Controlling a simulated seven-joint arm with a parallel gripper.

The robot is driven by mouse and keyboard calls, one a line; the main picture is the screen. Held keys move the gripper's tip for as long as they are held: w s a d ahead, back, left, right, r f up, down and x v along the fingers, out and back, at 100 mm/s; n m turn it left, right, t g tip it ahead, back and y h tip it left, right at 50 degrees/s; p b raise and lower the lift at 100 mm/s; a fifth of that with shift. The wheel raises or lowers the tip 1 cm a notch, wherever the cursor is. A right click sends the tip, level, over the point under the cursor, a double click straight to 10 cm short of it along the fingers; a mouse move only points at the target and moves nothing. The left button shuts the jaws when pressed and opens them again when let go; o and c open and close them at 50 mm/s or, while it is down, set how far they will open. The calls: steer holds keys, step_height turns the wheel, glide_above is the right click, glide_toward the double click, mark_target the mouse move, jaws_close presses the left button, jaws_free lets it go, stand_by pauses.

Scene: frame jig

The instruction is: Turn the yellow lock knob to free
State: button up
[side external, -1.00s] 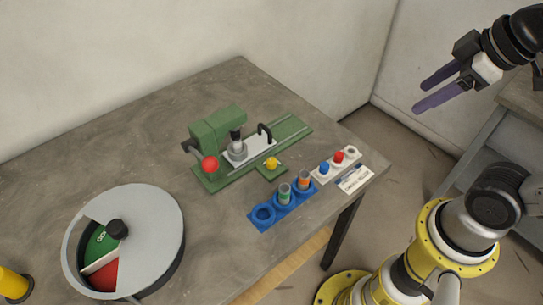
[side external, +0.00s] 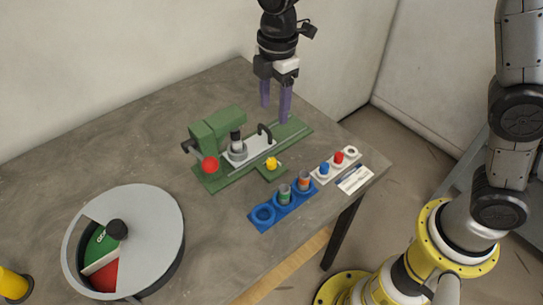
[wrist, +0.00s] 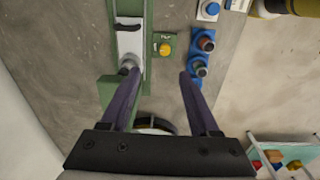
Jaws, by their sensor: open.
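The yellow lock knob (side external: 271,163) sits on a small green tab at the front side of the green jig (side external: 213,180). It also shows in the wrist view (wrist: 166,49), ahead of and between my finger lines. My gripper (side external: 276,108) points down above the far right end of the jig, with its two purple fingers apart and nothing between them. The fingers show in the wrist view (wrist: 157,80) as well. The white sliding plate (side external: 262,146) with a black handle lies on the jig's rail. The knob's pointer and markings are too small to read.
A red ball lever (side external: 209,164) sticks out at the jig's left. A blue holder (side external: 263,226) with small cylinders and a white button strip (side external: 322,177) stand in front. A round grey bin (side external: 160,215) is at the left. The table's back left is clear.

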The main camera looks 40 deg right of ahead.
mark_target(272, 161)
steer(key=f, duration=1)
steer(key=a+f, duration=0.1)
steer(key=f, duration=0.4)
steer(key=shift+s+f, duration=0.25)
steer(key=shift+f, duration=0.05)
jaws_close()
